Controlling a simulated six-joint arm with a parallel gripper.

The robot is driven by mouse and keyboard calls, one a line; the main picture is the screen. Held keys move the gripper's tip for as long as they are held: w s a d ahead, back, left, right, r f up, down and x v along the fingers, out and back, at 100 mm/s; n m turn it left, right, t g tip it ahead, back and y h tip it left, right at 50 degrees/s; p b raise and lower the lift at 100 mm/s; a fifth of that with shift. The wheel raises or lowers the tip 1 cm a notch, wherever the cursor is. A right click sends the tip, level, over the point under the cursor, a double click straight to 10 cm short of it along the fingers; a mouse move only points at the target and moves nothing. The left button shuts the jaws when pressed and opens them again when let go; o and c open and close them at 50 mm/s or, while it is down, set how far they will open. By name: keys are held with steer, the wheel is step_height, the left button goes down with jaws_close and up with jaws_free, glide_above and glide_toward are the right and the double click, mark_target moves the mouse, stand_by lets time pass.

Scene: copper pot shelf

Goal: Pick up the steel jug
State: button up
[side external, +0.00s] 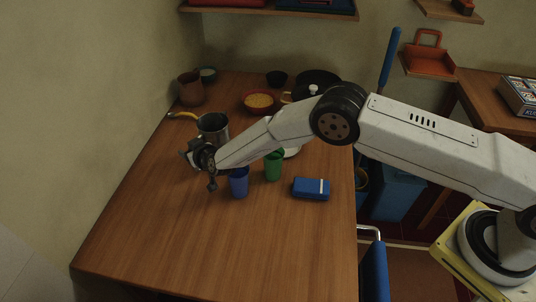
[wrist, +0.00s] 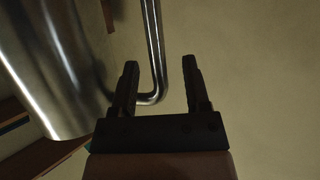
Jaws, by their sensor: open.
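The steel jug (side external: 213,122) stands on the wooden table in the side external view, its lower part hidden behind my gripper (side external: 190,151). In the wrist view the shiny jug body (wrist: 62,65) fills the left side. Its bent metal handle (wrist: 154,45) comes down between the two fingers of my gripper (wrist: 162,72), and the lower bend passes by the left finger. The fingers are apart, with a gap between the handle and the right finger. Whether the left finger touches the handle, I cannot tell.
A blue cup (side external: 238,182), a green cup (side external: 273,166) and a blue box (side external: 311,188) stand right of my gripper. A red bowl (side external: 258,103), a brown mug (side external: 190,90) and a yellow curved object (side external: 183,115) are behind. The table's front (side external: 190,250) is clear.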

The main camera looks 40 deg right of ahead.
jaws_close()
stand_by(1.4)
steer(key=shift+w+r, duration=0.15)
steer(key=shift+r, duration=0.1)
